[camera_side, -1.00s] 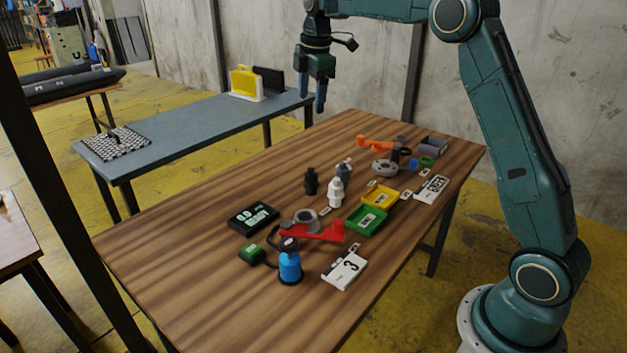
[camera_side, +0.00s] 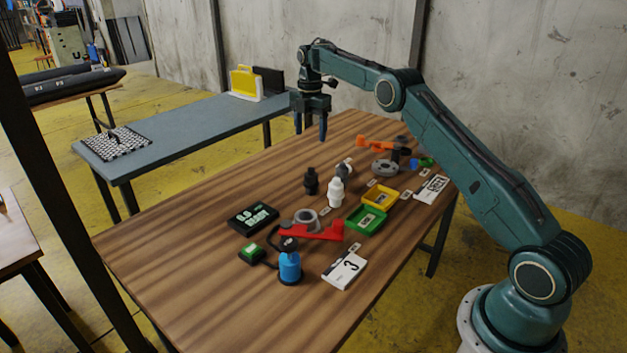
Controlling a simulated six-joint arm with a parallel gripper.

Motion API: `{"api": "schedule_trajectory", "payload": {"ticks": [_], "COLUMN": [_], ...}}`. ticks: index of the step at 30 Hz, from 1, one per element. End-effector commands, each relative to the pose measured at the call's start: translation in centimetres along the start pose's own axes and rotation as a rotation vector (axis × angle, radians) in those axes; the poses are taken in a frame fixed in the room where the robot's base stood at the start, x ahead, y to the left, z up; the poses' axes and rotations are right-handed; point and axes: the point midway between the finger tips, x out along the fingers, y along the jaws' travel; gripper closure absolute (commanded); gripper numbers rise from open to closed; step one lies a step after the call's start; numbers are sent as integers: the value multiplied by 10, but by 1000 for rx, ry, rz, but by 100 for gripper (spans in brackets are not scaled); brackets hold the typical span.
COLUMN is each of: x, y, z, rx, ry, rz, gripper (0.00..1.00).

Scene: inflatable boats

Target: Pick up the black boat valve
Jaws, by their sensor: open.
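The black boat valve (camera_side: 311,182) stands upright on the wooden table (camera_side: 190,250), near its middle. A white valve (camera_side: 335,192) stands to its right and a grey valve (camera_side: 345,169) behind that one. My gripper (camera_side: 310,135) points down with its two fingers apart and nothing between them. It hangs in the air above the table, higher in the picture than the black valve and clear of it.
Around the valves lie a black display (camera_side: 253,217), a red tool (camera_side: 312,232), a green tray (camera_side: 366,220), a yellow tray (camera_side: 380,198), a blue bottle-shaped device (camera_side: 289,266) and an orange tool (camera_side: 378,144). The table's left part is clear.

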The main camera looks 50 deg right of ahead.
Motion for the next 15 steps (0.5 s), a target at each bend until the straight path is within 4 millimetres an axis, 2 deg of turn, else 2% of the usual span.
{"api": "schedule_trajectory", "payload": {"ticks": [8, 15], "x": [14, 49], "y": [0, 0], "z": [0, 0], "rx": [2, 2], "ry": [1, 1], "rz": [-2, -4], "gripper": [35, 35]}}
